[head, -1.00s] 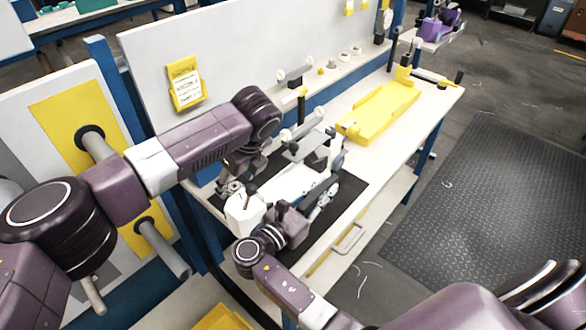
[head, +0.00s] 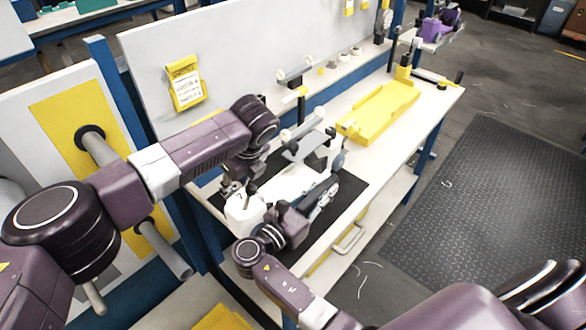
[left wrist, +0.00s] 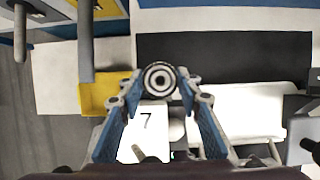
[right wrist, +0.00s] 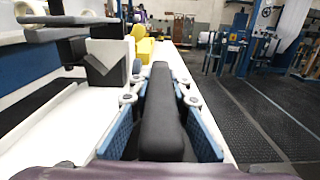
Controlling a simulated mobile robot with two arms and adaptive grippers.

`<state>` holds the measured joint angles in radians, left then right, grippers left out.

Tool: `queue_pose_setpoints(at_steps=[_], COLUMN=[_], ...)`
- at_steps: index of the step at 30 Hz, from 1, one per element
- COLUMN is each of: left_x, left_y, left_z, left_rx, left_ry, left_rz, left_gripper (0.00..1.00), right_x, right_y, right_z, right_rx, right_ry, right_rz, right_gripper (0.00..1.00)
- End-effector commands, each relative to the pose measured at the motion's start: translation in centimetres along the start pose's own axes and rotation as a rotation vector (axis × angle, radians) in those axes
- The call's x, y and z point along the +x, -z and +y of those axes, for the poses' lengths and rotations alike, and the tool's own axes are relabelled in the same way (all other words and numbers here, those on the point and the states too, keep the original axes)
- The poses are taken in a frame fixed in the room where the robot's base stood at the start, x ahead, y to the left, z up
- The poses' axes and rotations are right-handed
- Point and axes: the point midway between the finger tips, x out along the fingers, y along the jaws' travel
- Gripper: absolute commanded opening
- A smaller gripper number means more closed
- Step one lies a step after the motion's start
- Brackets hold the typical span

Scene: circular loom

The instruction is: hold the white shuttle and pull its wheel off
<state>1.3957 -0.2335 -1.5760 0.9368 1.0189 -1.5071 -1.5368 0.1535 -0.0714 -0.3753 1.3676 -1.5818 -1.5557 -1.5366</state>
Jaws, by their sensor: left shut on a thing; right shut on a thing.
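The white shuttle (head: 285,183) lies on a black mat on the bench. My right gripper (head: 318,196) is at its near side. In the right wrist view the right gripper (right wrist: 160,100) is shut on a long dark grey bar (right wrist: 160,120), apparently part of the shuttle. My left gripper (head: 232,187) is at the shuttle's left end. In the left wrist view the left gripper (left wrist: 160,95) is shut on the round wheel (left wrist: 159,78), which has a pale ringed hub. Whether the wheel still touches the shuttle is hidden.
A white block (left wrist: 145,130) marked 7 is below the wheel. The black mat (head: 350,187) has bare room at its right. A yellow tray (head: 385,106) is further along the bench. A white panel (head: 240,55) stands behind.

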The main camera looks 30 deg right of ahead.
Motion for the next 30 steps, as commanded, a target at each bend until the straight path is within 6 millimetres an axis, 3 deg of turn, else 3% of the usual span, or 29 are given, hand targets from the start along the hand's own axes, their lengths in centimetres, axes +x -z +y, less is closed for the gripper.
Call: queue_pose_setpoints(at_steps=[30], left_x=[-1.3], left_y=[-0.6], left_z=[0.0], left_rx=[0.0], left_ry=[0.0], left_rz=[-0.001], left_gripper=[0.0], right_x=[0.0], right_y=[0.2], right_z=[-0.1], right_rx=[-0.003], right_ry=[0.001], right_rz=[0.004], right_gripper=[0.0])
